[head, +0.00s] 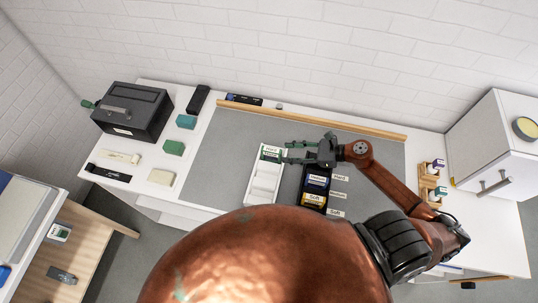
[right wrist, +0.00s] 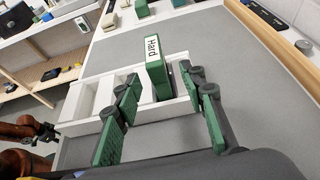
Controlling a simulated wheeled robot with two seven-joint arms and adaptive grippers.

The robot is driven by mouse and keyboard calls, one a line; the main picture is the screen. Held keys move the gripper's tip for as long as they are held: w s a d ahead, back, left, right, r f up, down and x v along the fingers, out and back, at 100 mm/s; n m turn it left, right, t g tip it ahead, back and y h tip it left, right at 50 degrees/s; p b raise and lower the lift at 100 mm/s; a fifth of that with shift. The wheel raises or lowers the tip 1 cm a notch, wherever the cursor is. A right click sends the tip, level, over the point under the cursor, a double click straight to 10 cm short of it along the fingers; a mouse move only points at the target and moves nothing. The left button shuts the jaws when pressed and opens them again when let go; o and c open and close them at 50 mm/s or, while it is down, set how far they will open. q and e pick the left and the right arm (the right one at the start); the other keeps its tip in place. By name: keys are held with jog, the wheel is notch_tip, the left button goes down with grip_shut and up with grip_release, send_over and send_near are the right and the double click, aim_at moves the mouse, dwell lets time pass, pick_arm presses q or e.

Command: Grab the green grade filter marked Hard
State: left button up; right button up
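The green filter marked Hard (right wrist: 155,80) stands upright in a slot of the white tray (right wrist: 97,88), its label facing up. In the head view the green filter (head: 271,150) is at the far end of the white tray (head: 262,188). My right gripper (head: 285,153) is at that end of the tray, fingers pointing left. In the right wrist view my right gripper (right wrist: 161,74) is open, with one green-padded finger on each side of the filter and visible gaps. It appears not to touch the filter. My left gripper is not clearly visible.
A wooden rail (head: 310,116) runs along the back. A black box (head: 133,110) stands left, a white cabinet (head: 490,145) right. The grey mat left of the trays is clear.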

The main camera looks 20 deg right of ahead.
aim_at(271, 152)
jog(key=p+x, duration=0.1)
jog(key=x, duration=0.1)
jog(key=shift+w+a, duration=0.15)
jog(key=shift+w, duration=0.1)
jog(key=p+x, duration=0.1)
jog(key=x, duration=0.1)
jog(key=p+x, duration=0.1)
jog(key=x, duration=0.1)
jog(key=shift+a+r, duration=0.15)
jog(key=shift+a, duration=0.2)
jog(key=shift+w+a+f, duration=0.2)
jog(key=shift+a+f, duration=0.15)
jog(key=shift+a, duration=0.05)
jog(key=shift+c, duration=0.5)
grip_shut()
